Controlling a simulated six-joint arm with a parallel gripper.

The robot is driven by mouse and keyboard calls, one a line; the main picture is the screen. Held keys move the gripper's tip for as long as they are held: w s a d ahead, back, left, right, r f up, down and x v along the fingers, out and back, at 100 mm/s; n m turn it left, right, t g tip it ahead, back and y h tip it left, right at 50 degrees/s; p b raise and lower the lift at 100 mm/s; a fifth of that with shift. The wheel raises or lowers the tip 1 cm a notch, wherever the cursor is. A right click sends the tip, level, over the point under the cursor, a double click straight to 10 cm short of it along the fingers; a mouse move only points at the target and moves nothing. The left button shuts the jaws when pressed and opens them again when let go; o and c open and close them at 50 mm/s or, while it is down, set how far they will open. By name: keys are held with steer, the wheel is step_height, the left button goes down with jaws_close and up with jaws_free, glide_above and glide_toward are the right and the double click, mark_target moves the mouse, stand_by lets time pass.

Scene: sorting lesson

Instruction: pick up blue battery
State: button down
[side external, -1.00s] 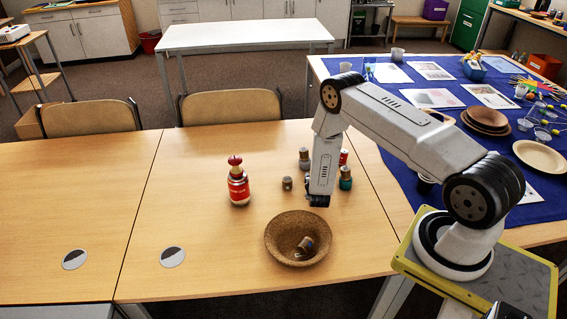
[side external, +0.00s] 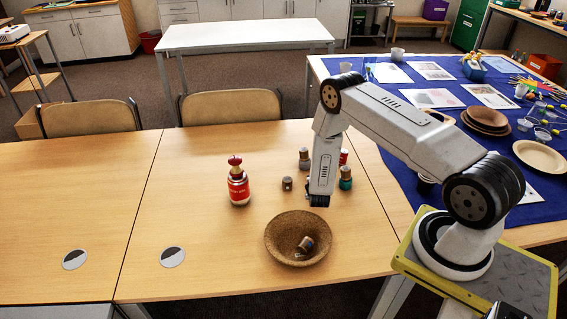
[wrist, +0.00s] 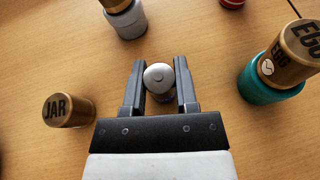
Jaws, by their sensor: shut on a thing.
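In the wrist view my gripper (wrist: 158,62) has its two fingers on either side of a small upright cylinder with a round silver top (wrist: 160,77), which looks like a battery. The fingers are shut on it. Little of its side shows, so its blue colour is not clear. In the side view my gripper (side external: 319,201) points down just above the table, behind the cork bowl. The battery is not clearly visible there.
A teal jar labelled EGG (wrist: 268,88), a jar labelled JAR (wrist: 68,110) and a grey jar (wrist: 127,22) stand around my gripper. A red bottle (side external: 239,189) is left. The table's left is clear.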

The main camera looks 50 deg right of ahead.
steer(key=shift+r, duration=0.1)
steer(key=shift+r, duration=0.7)
steer(key=s+a+r, duration=0.6)
steer(key=s+r, duration=0.5)
steer(key=s, duration=0.1)
steer(key=shift+s+r, duration=0.2)
steer(key=shift+s, duration=0.15)
